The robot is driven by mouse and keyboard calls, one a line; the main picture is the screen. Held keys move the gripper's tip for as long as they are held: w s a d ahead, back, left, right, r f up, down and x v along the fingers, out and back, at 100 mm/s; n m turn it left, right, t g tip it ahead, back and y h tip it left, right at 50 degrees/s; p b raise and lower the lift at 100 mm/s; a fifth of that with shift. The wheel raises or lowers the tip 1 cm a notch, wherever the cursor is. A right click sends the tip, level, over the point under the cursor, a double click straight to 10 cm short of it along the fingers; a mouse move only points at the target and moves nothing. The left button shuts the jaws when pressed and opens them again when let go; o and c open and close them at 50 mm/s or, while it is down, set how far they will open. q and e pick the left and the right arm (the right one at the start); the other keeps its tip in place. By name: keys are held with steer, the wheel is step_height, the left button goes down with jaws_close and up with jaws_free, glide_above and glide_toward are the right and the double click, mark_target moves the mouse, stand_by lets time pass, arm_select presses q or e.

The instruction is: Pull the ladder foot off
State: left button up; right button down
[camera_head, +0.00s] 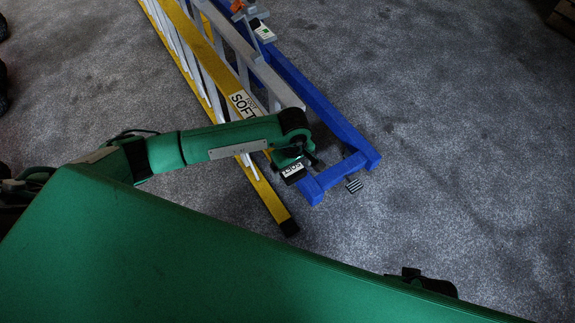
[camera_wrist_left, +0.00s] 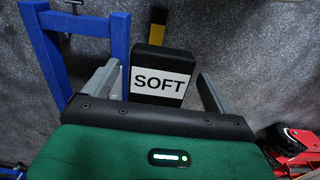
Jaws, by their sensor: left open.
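A black ladder foot with a white SOFT label (camera_head: 292,170) is at the near end of the ladder (camera_head: 207,62), beside the blue frame. In the left wrist view the same foot (camera_wrist_left: 160,72) stands between the two grey fingers of my left gripper (camera_wrist_left: 160,88). The fingers are apart, with a visible gap on each side of the foot. In the head view my left gripper (camera_head: 299,157) is at the foot, and its own wrist partly hides the fingers and the rail end. A yellow rail with a black end (camera_head: 289,227) lies nearer. My right gripper is not seen.
An orange clamp (camera_head: 238,5) sits at the top. In the left wrist view, a red object (camera_wrist_left: 293,140) is at lower right. Grey floor to the right is open.

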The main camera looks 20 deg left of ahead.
arm_select(q)
steer(key=c, duration=1.2)
steer(key=shift+o, duration=0.2)
steer(key=s+d, duration=0.4)
steer(key=d, duration=0.1)
steer(key=shift+s+d+r+p, duration=0.65)
steer(key=shift+s+d+r, duration=0.25)
steer(key=shift+d+r, duration=0.25)
steer(key=shift+f, duration=0.15)
